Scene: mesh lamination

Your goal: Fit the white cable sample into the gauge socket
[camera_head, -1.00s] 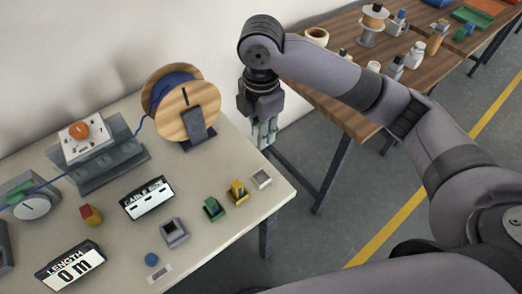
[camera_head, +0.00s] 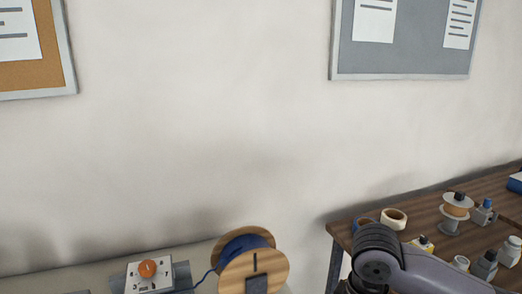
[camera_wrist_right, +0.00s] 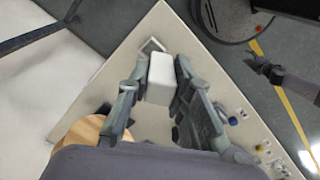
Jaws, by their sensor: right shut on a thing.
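In the right wrist view my right gripper (camera_wrist_right: 161,72) is shut on the white cable sample (camera_wrist_right: 160,83), a small pale block between its fingertips. The sample is over the table (camera_wrist_right: 154,20) near its corner; its height above the top is hard to judge. A small grey square holder (camera_wrist_right: 151,46) lies just beyond it. I cannot make out the gauge socket; the fingers cover much of the table. A dark gripper, seemingly my left (camera_wrist_right: 268,70), shows off the table's right edge; its jaw state is unclear. The head view shows neither gripper.
In the head view the wooden spool (camera_head: 252,272) and a grey device with an orange knob (camera_head: 148,268) stand along the wall. A wooden side table (camera_head: 424,222) with spools and bottles is at right.

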